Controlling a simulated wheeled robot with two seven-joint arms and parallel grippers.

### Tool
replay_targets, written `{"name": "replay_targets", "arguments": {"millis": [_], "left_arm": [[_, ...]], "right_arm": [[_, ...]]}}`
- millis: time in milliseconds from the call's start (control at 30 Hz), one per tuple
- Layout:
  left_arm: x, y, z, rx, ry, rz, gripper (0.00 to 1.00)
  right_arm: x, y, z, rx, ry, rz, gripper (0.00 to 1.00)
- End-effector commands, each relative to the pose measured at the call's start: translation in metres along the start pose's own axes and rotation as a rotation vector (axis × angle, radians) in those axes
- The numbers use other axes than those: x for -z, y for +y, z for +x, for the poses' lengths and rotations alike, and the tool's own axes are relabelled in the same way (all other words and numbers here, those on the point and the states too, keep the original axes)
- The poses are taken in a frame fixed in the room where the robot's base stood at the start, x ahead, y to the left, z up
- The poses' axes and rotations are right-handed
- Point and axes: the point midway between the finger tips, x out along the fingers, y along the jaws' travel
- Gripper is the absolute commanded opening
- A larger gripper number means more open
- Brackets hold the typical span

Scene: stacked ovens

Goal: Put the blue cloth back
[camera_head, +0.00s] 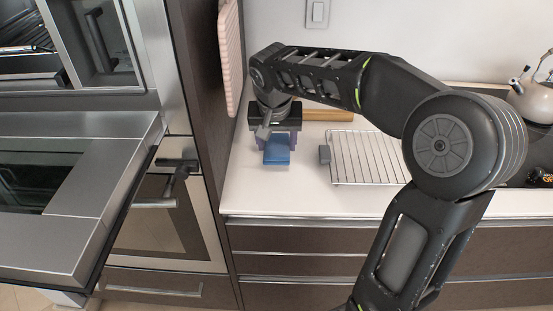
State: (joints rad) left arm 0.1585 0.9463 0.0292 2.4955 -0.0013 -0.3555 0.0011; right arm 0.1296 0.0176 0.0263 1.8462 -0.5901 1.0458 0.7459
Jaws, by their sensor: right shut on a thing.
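The blue cloth (277,157) is a small folded blue piece at the left end of the white counter, close to the tall oven cabinet. My right gripper (276,141) points down over it and is shut on it. Purple edges show on both sides of the cloth below the gripper; I cannot tell what they belong to. The gripper hides the cloth's far part, and whether the cloth touches the counter is unclear. My left gripper is not visible.
An open oven door (75,232) juts out at the left. A pink panel (230,60) hangs on the cabinet side. A kettle (533,101) stands far right. The front counter strip is clear.

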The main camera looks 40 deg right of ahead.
Motion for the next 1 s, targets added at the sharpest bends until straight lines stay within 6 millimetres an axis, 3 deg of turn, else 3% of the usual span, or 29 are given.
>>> {"name": "replay_targets", "arguments": {"millis": [133, 467, 733, 1000], "left_arm": [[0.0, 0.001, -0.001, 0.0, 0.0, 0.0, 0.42], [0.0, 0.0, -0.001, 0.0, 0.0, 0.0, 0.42], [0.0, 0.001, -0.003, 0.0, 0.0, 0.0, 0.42], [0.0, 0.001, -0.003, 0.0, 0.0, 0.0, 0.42]], "right_arm": [[-0.005, 0.0, 0.016, -0.001, -0.001, 0.0, 0.2], [-0.006, 0.0, 0.019, -0.001, -0.001, 0.0, 0.2], [-0.016, 0.0, 0.05, -0.002, -0.002, 0.0, 0.2], [-0.016, -0.001, 0.053, 0.0, 0.0, 0.001, 0.2]]}}
